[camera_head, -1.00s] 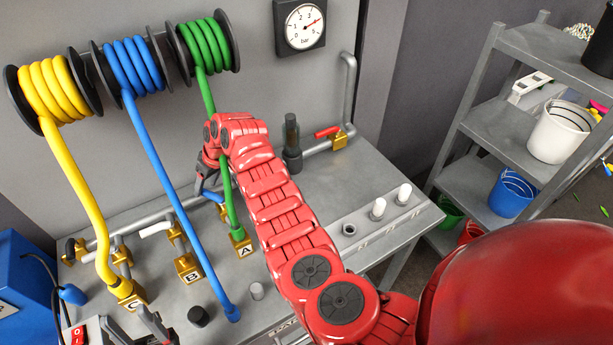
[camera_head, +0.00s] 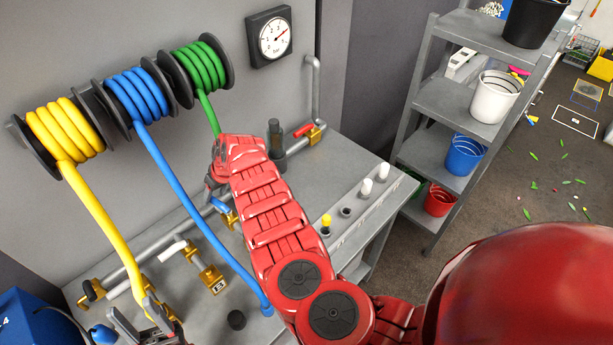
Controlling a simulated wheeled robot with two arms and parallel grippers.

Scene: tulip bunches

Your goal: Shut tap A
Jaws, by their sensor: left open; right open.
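Tap A's label and most of its body are hidden behind my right arm. A blue lever (camera_head: 221,207) on a brass fitting (camera_head: 231,219) shows just left of that arm, where tap A stands. The green hose (camera_head: 208,113) runs down behind the arm. My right gripper (camera_head: 212,188) is open, pointing down just above the blue lever; its fingertips are partly hidden, and I cannot tell whether they touch it. My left gripper (camera_head: 143,322) is open at the lower left, by the lower end of the yellow hose (camera_head: 105,222).
Tap B (camera_head: 213,282) has a white lever (camera_head: 172,251). The blue hose (camera_head: 200,215) slants across the bench. A red-handled valve (camera_head: 303,130) and gauge (camera_head: 275,37) are at the back. White plugs (camera_head: 366,187) and a yellow one (camera_head: 326,221) stand right. A shelf (camera_head: 440,105) holds buckets.

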